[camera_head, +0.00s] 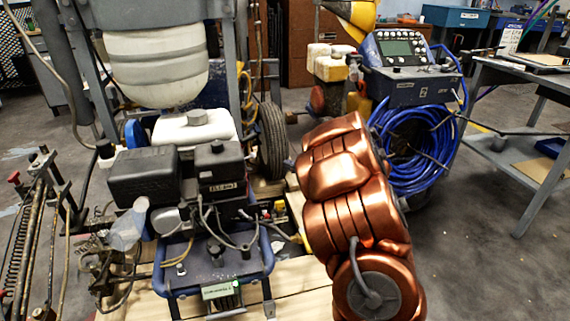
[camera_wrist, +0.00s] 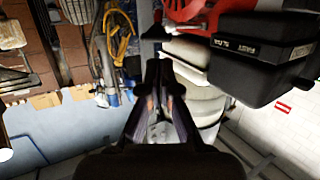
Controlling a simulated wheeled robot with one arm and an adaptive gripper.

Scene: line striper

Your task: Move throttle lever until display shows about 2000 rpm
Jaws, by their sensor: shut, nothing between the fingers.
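The line striper's engine (camera_head: 180,175) is at the left of the head view, on a blue tube frame. A small pale green display (camera_head: 216,291) sits low at the front of that frame, with a green light beside it. I cannot read its figures surely. I cannot pick out the throttle lever in either view. My gripper (camera_wrist: 161,68) is shut and empty in the wrist view, its dark fingers together. It is hidden in the head view. A black labelled engine box (camera_wrist: 262,52) is right of the fingers; I cannot tell whether they touch anything.
A white fuel tank (camera_head: 195,127) and a large pale hopper (camera_head: 155,62) stand behind the engine. A second machine with a blue hose coil (camera_head: 418,150) is behind my copper arm. A grey workbench (camera_head: 520,85) stands at the right. Grey floor is open at lower right.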

